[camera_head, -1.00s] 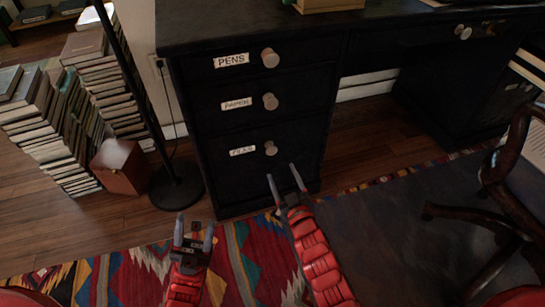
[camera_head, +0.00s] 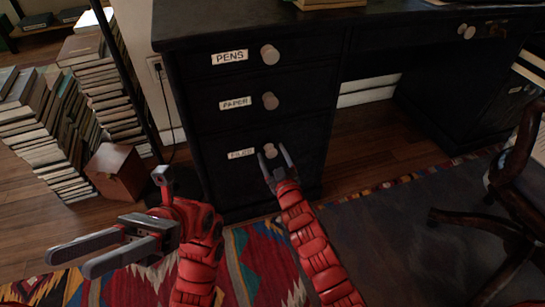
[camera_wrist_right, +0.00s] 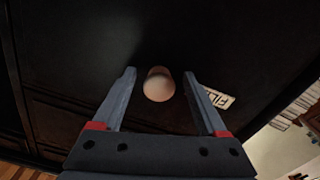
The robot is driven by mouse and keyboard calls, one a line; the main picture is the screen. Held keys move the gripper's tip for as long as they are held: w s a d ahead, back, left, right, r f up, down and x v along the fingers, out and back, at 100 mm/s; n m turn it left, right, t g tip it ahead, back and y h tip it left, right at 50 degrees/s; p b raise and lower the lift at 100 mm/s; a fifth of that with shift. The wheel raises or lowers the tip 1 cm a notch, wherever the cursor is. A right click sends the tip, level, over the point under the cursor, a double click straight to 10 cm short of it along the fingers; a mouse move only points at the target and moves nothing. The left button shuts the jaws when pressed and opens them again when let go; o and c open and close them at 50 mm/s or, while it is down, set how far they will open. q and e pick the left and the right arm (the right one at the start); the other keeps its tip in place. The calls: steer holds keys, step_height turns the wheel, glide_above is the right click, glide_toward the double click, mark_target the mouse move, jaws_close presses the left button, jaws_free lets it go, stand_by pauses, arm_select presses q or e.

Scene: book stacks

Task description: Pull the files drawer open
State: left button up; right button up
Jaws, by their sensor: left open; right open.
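The files drawer (camera_head: 232,170) is the lowest of three stacked drawers on the left of a black desk; it looks shut. Its label (camera_head: 241,154) reads FILES. Its round pale knob (camera_head: 270,150) sits between the fingertips of my right gripper (camera_head: 273,156), which is open. In the right wrist view the knob (camera_wrist_right: 159,85) shows between the two open fingers (camera_wrist_right: 161,80), with gaps at both sides. My left gripper (camera_head: 105,250) is open and empty, low on the left above the rug, away from the desk.
Above are the PENS drawer (camera_head: 300,65) and the PAPER drawer (camera_head: 300,100). Stacks of books (camera_head: 45,125) and a reddish-brown box (camera_head: 117,172) stand at left by a dark pole. A wooden chair (camera_head: 500,215) stands at right. Patterned rug (camera_head: 250,265) lies in front.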

jaws_close()
stand_by(0.5)
stand_by(1.0)
